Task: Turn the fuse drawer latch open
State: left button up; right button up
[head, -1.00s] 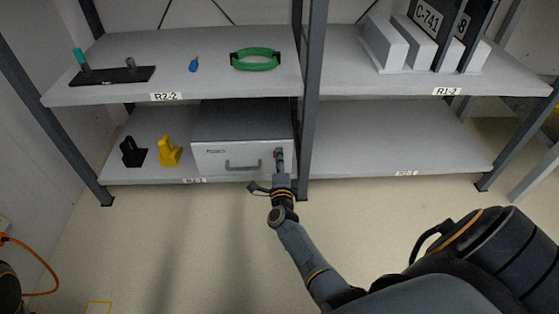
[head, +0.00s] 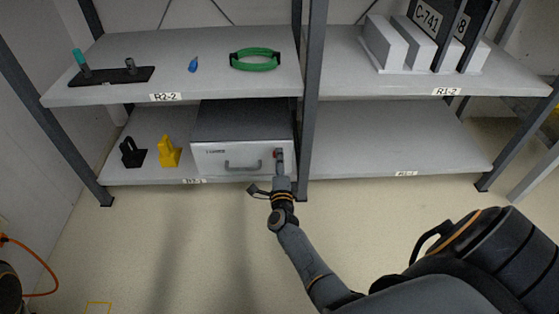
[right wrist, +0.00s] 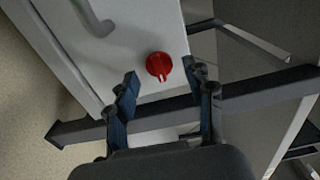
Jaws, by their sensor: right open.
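The fuse drawer (head: 215,160) is a grey-white box on the lower left shelf, with a bar handle (head: 243,165) on its front. Its latch is a red round knob at the right end of the front, partly hidden by my gripper in the head view; it shows clearly in the right wrist view (right wrist: 159,66). My right gripper (head: 279,172) is at the drawer front, just below the latch. In the right wrist view its two fingers (right wrist: 161,82) are open, one on each side of the knob and apart from it. My left gripper is not in view.
A grey upright post (head: 308,130) stands close to the right of the drawer. A black holder (head: 132,153) and a yellow holder (head: 169,152) stand left of it. The lower right shelf (head: 400,145) is empty. A green ring (head: 255,67) lies on the upper shelf.

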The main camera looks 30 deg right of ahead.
jog(key=v, duration=0.6)
jog(key=shift+s, duration=0.35)
jog(key=shift+a, duration=0.15)
